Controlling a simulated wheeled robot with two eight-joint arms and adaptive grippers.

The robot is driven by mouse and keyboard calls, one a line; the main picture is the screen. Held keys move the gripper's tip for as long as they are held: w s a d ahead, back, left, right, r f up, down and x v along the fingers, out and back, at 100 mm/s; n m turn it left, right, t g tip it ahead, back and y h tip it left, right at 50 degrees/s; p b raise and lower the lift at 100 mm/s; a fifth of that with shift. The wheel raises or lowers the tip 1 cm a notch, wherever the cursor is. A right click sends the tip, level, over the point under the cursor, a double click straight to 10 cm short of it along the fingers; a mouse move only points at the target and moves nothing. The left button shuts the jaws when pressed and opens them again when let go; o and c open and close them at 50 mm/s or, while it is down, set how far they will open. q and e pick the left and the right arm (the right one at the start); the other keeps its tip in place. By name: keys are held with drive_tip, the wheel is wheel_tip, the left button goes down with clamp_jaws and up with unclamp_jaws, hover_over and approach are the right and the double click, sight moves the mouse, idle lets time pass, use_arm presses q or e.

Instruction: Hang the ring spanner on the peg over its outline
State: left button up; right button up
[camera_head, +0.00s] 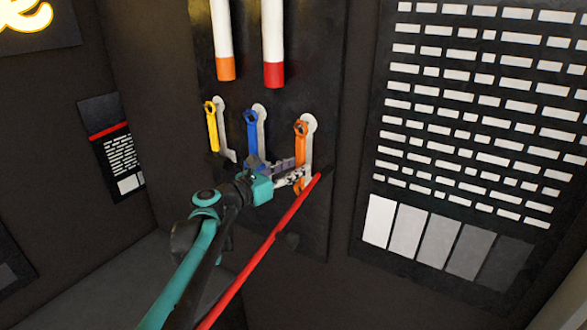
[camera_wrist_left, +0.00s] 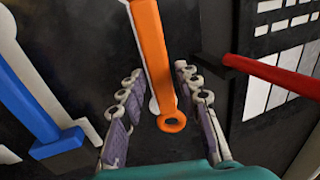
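The orange spanner (camera_head: 300,147) hangs upright on the dark board, over a pale outline, at the right of a row of three spanners. In the left wrist view its shaft (camera_wrist_left: 152,45) ends in a small closed ring at the bottom. My left gripper (camera_head: 297,176) is at the spanner's lower end. In the left wrist view its two fingers (camera_wrist_left: 158,78) stand apart on either side of the shaft, with gaps showing. The peg is hidden behind the spanner's top ring. My right gripper is not in view.
A blue spanner (camera_head: 252,135) and a yellow spanner (camera_head: 211,128) hang to the left over pale outlines. A long red bar (camera_head: 262,250) slants up close to the right of my left gripper. Two white tubes with orange and red ends (camera_head: 273,72) are above.

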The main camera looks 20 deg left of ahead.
use_arm(q)
drive_tip(key=shift+s, duration=0.1)
drive_tip(key=v, duration=1.2)
